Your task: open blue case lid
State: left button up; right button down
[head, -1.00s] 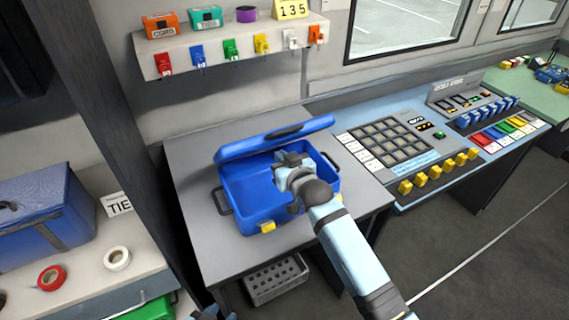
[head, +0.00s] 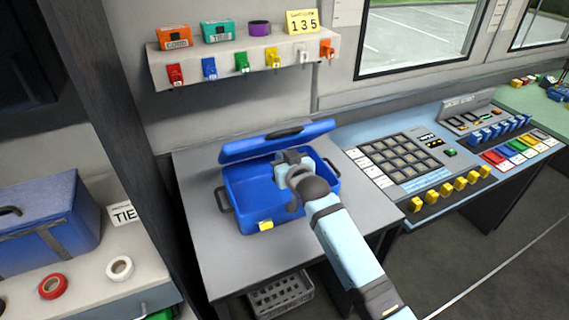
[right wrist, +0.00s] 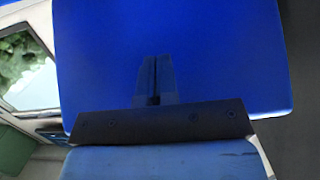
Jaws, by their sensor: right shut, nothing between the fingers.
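The blue case (head: 240,187) stands on the grey table, with a yellow latch on its front and dark handles at its sides. Its lid (head: 236,152) is raised at the back, tilted up, and the inside of the case shows. My right gripper (head: 292,158) is shut and empty, over the case opening close to the lid's underside. In the right wrist view the shut fingers (right wrist: 154,80) point at a broad blue surface (right wrist: 215,50), which looks like the lid. I cannot tell whether they touch it. My left gripper is not in view.
A button console (head: 405,160) adjoins the table on the right. A shelf (head: 240,55) with tags and small boxes hangs above. A second blue case (head: 45,215) and tape rolls (head: 119,268) lie at the left. A grey crate (head: 280,295) is below.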

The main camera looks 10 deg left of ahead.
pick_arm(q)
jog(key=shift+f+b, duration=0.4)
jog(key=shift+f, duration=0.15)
pick_arm(e)
jog(key=shift+w+a+r, duration=0.2)
jog(key=shift+w+a, duration=0.45)
jog(key=shift+w, duration=0.2)
jog(key=shift+s+d+p, duration=0.15)
jog(key=shift+p, duration=0.25)
pick_arm(q)
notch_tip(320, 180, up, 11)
jog(key=p, duration=1.1)
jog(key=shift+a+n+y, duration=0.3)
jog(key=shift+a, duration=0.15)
pick_arm(e)
jog(key=f+v, duration=0.1)
jog(key=v, duration=1.1)
jog(key=f+v, duration=0.2)
jog(key=v, duration=1.1)
jog(key=shift+s+d+f, duration=0.3)
jog(key=shift+s, duration=0.05)
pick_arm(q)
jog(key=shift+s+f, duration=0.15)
pick_arm(e)
jog(key=shift+f, duration=0.1)
